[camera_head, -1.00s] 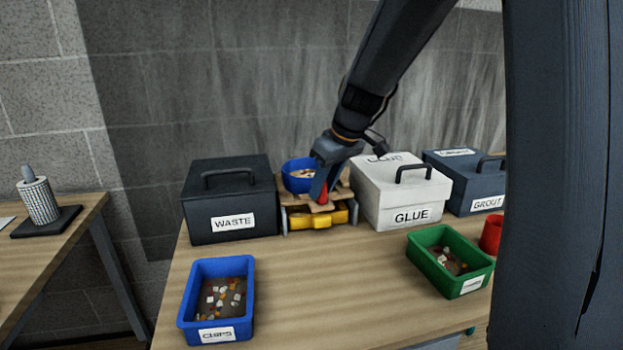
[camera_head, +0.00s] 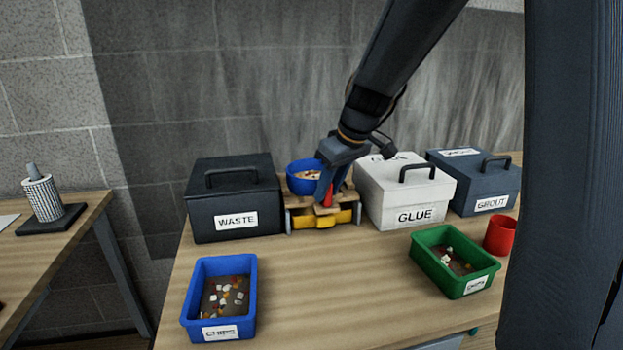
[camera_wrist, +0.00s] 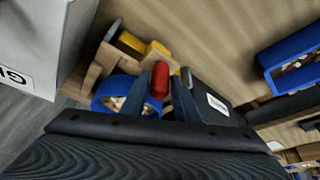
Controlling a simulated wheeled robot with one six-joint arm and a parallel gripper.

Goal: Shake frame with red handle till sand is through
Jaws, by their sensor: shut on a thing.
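The wooden frame (camera_head: 300,204) stands between the waste box and the glue box, with a blue round sieve bowl (camera_head: 303,177) of chips at its back. Its red handle (camera_head: 329,194) points up at the front. My gripper (camera_head: 330,187) is shut on the red handle. In the wrist view the red handle (camera_wrist: 160,78) sits between my two fingers (camera_wrist: 163,95), with the blue bowl (camera_wrist: 112,95) just beside it. A yellow tray (camera_head: 322,218) lies under the frame. Whether sand remains in the bowl cannot be told.
A black waste box (camera_head: 235,200) stands close left of the frame and a white glue box (camera_head: 405,192) close right. Further right are a grout box (camera_head: 475,180) and a red cup (camera_head: 500,235). A blue bin (camera_head: 191,310) and a green bin (camera_head: 430,275) stand in front, with bare table between.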

